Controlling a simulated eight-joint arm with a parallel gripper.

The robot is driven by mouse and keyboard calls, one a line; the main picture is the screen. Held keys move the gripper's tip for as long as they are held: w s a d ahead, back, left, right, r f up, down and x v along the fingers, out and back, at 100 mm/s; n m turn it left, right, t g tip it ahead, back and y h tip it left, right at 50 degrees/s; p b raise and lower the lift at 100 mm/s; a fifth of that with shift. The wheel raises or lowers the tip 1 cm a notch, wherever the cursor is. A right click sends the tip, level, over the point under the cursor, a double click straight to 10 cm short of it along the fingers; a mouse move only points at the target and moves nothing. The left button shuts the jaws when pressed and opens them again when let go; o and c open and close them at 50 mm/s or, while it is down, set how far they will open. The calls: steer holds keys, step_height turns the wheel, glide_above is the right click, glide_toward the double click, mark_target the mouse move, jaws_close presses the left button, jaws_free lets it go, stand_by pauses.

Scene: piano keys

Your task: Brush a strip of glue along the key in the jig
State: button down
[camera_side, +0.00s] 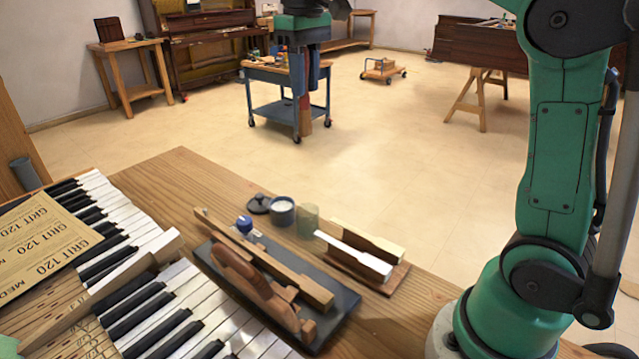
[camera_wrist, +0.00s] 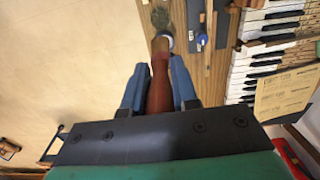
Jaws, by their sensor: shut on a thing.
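My gripper (camera_wrist: 158,85) is shut on a brush (camera_wrist: 159,78) with a red-brown handle, held between two blue fingers. In the side view my gripper (camera_side: 304,80) is high at the top, with the brush (camera_side: 306,112) hanging below it, above and apart from the bench. The open glue pot (camera_side: 281,212) has pale contents; in the wrist view the brush tip overlaps it, so contact cannot be told. A wooden key (camera_side: 275,268) lies in the jig, on a dark base (camera_side: 335,320) beside a brown wooden clamp (camera_side: 245,275).
A dark lid (camera_side: 258,203) and a translucent jar (camera_side: 307,219) flank the pot. A rack (camera_side: 378,275) holds a white-topped key (camera_side: 352,252). The piano keyboard (camera_side: 160,260), with sandpaper (camera_side: 40,240) on it, fills the left. Bare bench shows behind the jig.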

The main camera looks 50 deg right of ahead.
steer(key=shift+w, duration=0.1)
steer(key=shift+w+f, duration=1.05)
steer(key=shift+f, duration=1.9)
steer(key=shift+w+f, duration=1.05)
steer(key=shift+f, duration=1.85)
steer(key=shift+w+f, duration=1.05)
steer(key=shift+f, duration=1.9)
steer(key=shift+f, duration=0.55)
steer(key=shift+r, duration=0.1)
step_height(320, 180, up, 7)
